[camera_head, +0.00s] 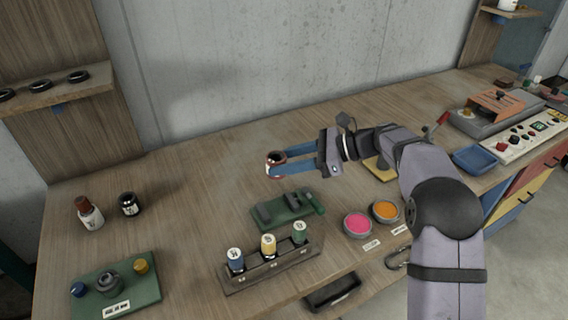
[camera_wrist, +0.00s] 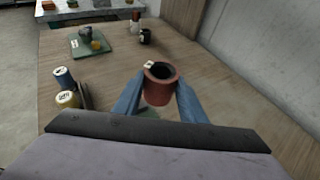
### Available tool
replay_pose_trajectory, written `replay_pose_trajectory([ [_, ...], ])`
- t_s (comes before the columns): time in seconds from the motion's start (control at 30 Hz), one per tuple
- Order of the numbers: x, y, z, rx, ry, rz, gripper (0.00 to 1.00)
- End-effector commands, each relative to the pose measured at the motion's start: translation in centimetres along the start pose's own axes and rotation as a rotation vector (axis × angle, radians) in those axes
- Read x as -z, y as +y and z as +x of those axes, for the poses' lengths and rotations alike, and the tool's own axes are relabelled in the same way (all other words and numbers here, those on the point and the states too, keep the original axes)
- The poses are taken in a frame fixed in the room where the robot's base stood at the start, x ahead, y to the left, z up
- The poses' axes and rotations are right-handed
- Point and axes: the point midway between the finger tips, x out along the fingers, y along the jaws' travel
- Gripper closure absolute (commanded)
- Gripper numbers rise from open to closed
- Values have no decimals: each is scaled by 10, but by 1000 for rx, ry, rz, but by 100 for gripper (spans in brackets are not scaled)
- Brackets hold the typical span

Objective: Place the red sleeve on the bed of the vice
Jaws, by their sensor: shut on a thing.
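The red sleeve (camera_wrist: 160,91) is a short hollow cylinder with a dark bore and a small pale tag on its rim. In the wrist view it stands upright between the two blue fingers of my gripper (camera_wrist: 158,100), which are shut on it. In the head view the red sleeve (camera_head: 275,166) is at the tips of my gripper (camera_head: 277,164), above the table and behind the vice. The green vice (camera_head: 288,207) lies on the table, nearer the camera than the sleeve. In the wrist view the sleeve and fingers hide most of it.
A dark rack (camera_head: 270,268) with several spools stands in front of the vice. Pink (camera_head: 357,225) and orange (camera_head: 384,211) pots sit to its right. A green board (camera_head: 117,285) and two bottles are at left. The table's back left is clear.

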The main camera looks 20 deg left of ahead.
Motion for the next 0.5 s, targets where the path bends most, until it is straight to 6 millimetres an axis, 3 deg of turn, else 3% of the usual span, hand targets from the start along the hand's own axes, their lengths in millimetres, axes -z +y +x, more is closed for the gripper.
replay_pose_trajectory([
  [0.03, -16, 2, -6, -1, -2, -2, 98],
  [0.1, -24, 9, -8, -3, -2, 2, 98],
  [0.23, -24, 24, -5, 18, -1, 13, 98],
  [0.37, -10, 33, 3, 65, 0, 32, 98],
  [0.5, 17, 38, 12, 118, 0, 56, 98],
])
